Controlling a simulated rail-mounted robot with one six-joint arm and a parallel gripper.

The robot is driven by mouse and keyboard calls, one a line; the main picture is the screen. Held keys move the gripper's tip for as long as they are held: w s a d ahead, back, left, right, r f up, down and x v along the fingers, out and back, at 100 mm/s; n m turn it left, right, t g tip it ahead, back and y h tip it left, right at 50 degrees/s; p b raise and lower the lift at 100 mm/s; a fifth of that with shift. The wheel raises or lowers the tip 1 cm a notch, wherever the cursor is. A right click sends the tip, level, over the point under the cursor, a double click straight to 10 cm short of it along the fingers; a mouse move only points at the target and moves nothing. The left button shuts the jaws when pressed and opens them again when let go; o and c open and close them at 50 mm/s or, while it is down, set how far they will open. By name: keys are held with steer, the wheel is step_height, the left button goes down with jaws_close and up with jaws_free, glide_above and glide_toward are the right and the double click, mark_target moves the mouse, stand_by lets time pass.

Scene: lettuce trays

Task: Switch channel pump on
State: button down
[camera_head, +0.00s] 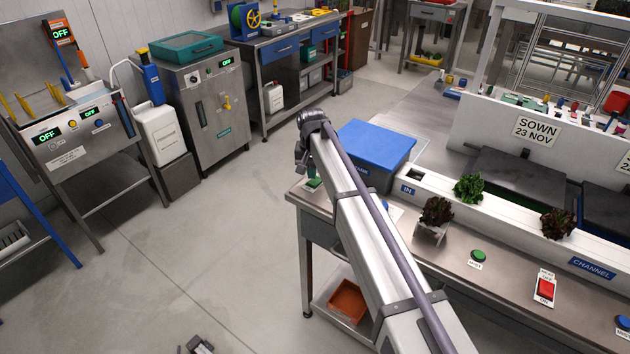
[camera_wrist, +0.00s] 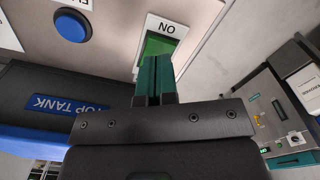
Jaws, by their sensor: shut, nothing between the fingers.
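A green rocker switch (camera_wrist: 158,46) on a white plate sits on the bench panel in the wrist view. The plate reads ON, upside down in this view. My gripper (camera_wrist: 155,62) is shut and empty, its green fingertips overlapping the lower part of the switch; I cannot tell if they touch it. In the head view the green switch (camera_head: 314,184) shows at the bench's left end, below the wrist of my arm. The white channel (camera_head: 470,212) with a blue CHANNEL label runs along the bench.
A blue-lidded tank (camera_head: 376,145) stands beside the switch; its TOP TANK label (camera_wrist: 80,107) shows in the wrist view. A blue button (camera_wrist: 72,25) is near the switch. A red switch (camera_head: 545,288) and green button (camera_head: 478,256) lie further right. Open floor is left of the bench.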

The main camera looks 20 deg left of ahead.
mark_target(312, 183)
steer(key=shift+f+b, duration=1.25)
stand_by(0.7)
step_height(312, 183, up, 7)
steer(key=p, duration=0.7)
steer(key=shift+r, duration=0.15)
